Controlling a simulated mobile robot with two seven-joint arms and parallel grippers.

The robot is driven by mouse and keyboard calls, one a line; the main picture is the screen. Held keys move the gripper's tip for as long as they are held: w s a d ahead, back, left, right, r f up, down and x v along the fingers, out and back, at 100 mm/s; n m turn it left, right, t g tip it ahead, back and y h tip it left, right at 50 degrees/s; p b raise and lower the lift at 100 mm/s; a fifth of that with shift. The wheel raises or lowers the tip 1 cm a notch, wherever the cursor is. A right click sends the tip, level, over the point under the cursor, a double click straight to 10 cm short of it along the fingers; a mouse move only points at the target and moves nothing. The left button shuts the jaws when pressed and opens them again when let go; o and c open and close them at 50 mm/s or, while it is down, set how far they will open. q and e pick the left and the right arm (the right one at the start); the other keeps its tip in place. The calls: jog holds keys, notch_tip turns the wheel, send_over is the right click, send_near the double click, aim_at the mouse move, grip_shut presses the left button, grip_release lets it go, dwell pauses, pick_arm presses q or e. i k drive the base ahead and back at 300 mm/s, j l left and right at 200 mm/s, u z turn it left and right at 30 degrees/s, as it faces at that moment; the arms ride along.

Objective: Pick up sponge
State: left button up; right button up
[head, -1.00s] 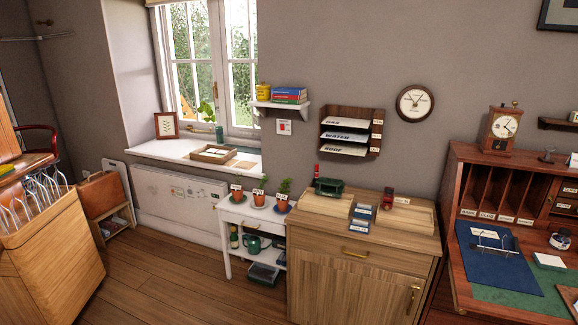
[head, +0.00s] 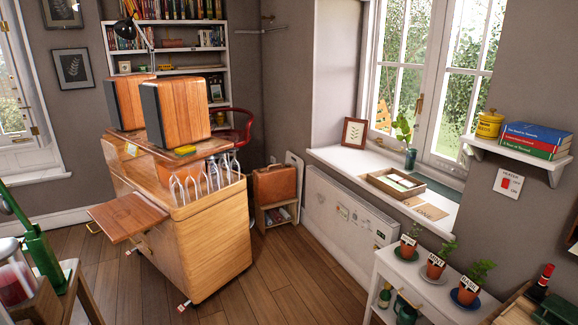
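A small yellow item (head: 185,150), possibly the sponge but too small to be sure, lies on the top of the wooden cabinet (head: 205,245) in the head view. It is just in front of the right-hand wooden speaker-like box (head: 176,109). Neither of my grippers is in view.
A green device (head: 38,245) stands at the left edge. A white plant stand (head: 395,268) is at right. Open floor lies between.

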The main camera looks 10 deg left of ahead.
aim_at(189, 149)
jog(key=i+j+u, duration=0.2)
jog(key=i+u, duration=0.25)
jog(key=i+j+u, duration=0.1)
jog(key=i+u, duration=0.35)
jog(key=i+l+u, duration=0.1)
jog(key=i+u, duration=0.6)
jog(key=i, duration=0.45)
jog(key=i+l+u, duration=0.1)
jog(key=i+u, duration=0.15)
jog(key=i, duration=0.5)
jog(key=i+z, duration=0.15)
jog(key=z, duration=0.3)
jog(key=i+z, duration=0.1)
jog(key=z, duration=0.35)
jog(key=i+j+z, duration=0.1)
jog(key=z, duration=0.3)
